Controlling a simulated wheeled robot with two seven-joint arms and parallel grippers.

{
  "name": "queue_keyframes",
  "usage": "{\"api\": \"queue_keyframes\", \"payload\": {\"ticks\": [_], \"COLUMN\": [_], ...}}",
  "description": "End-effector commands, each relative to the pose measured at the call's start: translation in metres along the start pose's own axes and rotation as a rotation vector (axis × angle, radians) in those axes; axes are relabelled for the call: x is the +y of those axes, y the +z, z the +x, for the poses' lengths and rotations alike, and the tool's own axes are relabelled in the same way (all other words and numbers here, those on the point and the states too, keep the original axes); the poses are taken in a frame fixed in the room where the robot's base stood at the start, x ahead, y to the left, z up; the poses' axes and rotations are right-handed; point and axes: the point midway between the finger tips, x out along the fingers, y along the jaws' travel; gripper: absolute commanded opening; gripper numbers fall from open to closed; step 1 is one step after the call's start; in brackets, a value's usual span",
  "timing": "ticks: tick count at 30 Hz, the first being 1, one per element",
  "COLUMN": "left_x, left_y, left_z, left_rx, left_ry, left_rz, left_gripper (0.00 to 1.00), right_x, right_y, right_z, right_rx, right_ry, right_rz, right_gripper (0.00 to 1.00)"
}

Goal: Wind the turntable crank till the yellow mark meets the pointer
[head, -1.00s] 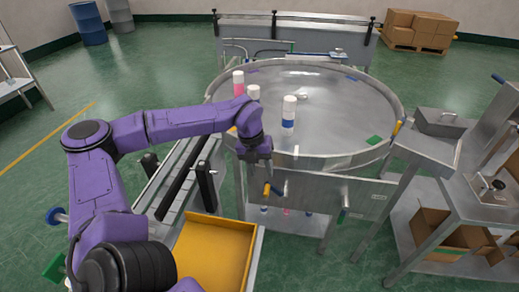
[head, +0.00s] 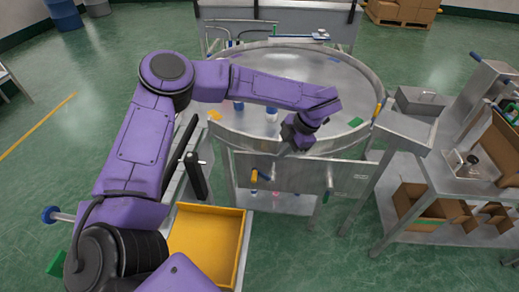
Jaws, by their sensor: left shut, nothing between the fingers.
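The turntable (head: 320,85) is a round metal disc with a raised rim, standing at the centre of the head view. An orange-yellow patch (head: 214,115) lies on its left side and a green patch (head: 355,122) on its right. A yellow piece (head: 377,110) stands at the right rim; I cannot tell if it is the pointer. A yellow-orange handle (head: 254,176), possibly the crank's, sticks out at the front panel. My left gripper (head: 294,149) is shut and empty at the front rim, above and right of that handle, apart from it. My right gripper is out of view.
Bottles (head: 271,116) on the turntable are partly hidden by my left arm. A yellow tray (head: 242,238) lies at the front left. A second handle (head: 328,178) is on the front panel. A metal bench (head: 465,178) with cardboard boxes stands at right.

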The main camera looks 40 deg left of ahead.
Motion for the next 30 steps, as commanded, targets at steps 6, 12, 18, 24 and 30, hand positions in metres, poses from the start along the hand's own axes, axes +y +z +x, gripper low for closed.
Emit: {"api": "queue_keyframes", "payload": {"ticks": [6, 12, 18, 24, 30], "left_x": [0.006, 0.004, 0.002, 0.003, 0.004], "left_y": [-0.004, -0.004, -0.006, -0.01, -0.014], "left_z": [-0.011, 0.003, 0.048, 0.091, 0.121], "left_rx": [0.084, 0.09, 0.089, 0.088, 0.088], "left_ry": [-0.009, -0.02, -0.021, -0.02, -0.02], "left_rz": [0.444, 0.544, 0.542, 0.541, 0.54], "left_gripper": [0.0, 0.0, 0.0, 0.0, 0.0], "right_x": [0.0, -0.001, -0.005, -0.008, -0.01], "right_y": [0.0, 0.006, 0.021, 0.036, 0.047], "right_z": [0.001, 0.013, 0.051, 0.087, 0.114], "right_rx": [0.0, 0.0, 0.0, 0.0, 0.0], "right_ry": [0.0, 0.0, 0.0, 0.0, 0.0], "right_rz": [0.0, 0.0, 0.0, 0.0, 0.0], "right_gripper": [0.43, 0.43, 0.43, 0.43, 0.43]}}
